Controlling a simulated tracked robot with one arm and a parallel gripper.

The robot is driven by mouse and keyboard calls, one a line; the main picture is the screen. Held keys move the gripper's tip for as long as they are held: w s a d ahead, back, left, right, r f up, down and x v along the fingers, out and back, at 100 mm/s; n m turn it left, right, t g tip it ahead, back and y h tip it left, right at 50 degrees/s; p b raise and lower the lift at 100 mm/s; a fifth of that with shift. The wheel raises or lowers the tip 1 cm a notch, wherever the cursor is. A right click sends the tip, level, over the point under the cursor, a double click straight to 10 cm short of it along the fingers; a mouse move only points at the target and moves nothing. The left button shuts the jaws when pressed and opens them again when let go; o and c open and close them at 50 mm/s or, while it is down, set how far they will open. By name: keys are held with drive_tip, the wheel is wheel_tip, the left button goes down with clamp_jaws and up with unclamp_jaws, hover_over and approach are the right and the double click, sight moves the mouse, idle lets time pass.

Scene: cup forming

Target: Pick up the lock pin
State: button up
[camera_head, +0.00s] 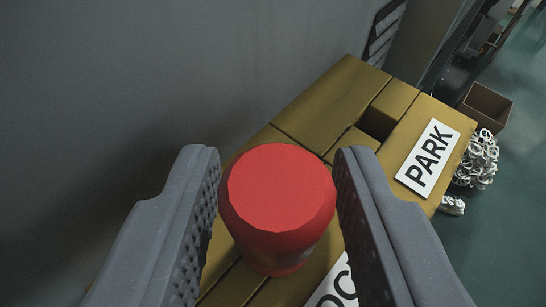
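The lock pin (278,195) shows as a red, rounded knob with a flat top, tapering toward its lower end. It sits between the two grey, textured fingers of my gripper (277,190). The knob is in front of a yellow-brown panel (335,95). Anything below the knob is hidden, so I cannot tell whether the pin still sits in a hole. A white label reading "PARK" (429,158) lies on the panel at right. Another, partly hidden label (336,288) shows "OC".
A dark square opening (377,124) is in the panel near the PARK label. A grey wall (130,90) rises at left and behind. A brown open box (486,106) and a heap of pale ring-like parts (477,160) are beyond the panel's right edge, above the green floor (510,220).

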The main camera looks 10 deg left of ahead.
drive_tip(key=shift+w+f, duration=0.15)
drive_tip(key=shift+w, duration=0.15)
clamp_jaws()
wheel_tip(320, 180, up, 18)
drive_tip(key=f, duration=0.1)
drive_tip(key=shift+f+p, duration=2.6)
drive_tip(key=shift+f, duration=0.5)
